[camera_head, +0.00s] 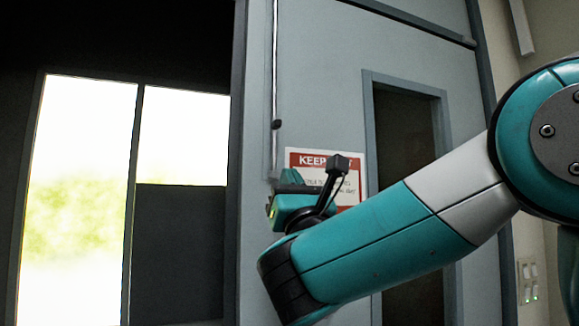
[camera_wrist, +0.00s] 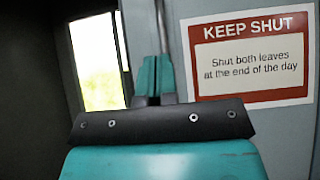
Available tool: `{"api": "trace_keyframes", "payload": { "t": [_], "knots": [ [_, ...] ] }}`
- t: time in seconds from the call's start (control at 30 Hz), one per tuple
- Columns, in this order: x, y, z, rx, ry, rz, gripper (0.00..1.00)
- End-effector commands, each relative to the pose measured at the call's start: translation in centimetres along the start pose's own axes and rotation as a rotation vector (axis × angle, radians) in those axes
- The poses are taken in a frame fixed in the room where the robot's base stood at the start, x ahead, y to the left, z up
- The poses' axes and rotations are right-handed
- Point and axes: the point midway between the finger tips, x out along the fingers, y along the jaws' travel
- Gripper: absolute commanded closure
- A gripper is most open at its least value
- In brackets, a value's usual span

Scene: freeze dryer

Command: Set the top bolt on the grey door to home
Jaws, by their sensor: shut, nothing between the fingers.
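The grey door (camera_head: 325,50) fills the middle of the head view, and it also shows in the wrist view (camera_wrist: 215,130). Its top bolt (camera_head: 275,70) is a thin upright rod near the door's left edge, with a small dark knob (camera_head: 277,125) partway down. In the wrist view the rod (camera_wrist: 161,25) runs down behind my fingertips. My gripper (camera_head: 289,178) is at the rod's lower end, below the knob. In the wrist view its teal fingers (camera_wrist: 153,76) are shut together and empty. I cannot tell whether they touch the rod.
A red and white "KEEP SHUT" sign (camera_wrist: 255,58) is on the door just right of my fingers. A narrow dark window (camera_head: 408,120) lies further right. Left of the door is a dark area with bright glass panes (camera_head: 80,170). Switches (camera_head: 528,280) are on the right wall.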

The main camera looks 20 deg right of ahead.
Motion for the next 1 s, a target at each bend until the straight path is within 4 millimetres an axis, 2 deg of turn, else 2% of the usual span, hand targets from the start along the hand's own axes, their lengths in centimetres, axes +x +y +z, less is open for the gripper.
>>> {"api": "trace_keyframes", "payload": {
  "t": [0.03,0.4,0.63,1.0],
  "knots": [
    [1.6,-0.1,0.7,-0.002,-0.001,-0.002,1.0],
    [8.2,-0.1,0.8,0.0,-0.001,-0.001,1.0],
    [9.7,-0.1,2.6,0.001,-0.001,-0.001,1.0],
    [9.9,0.0,2.9,0.001,0.0,0.0,1.0]
  ]
}}
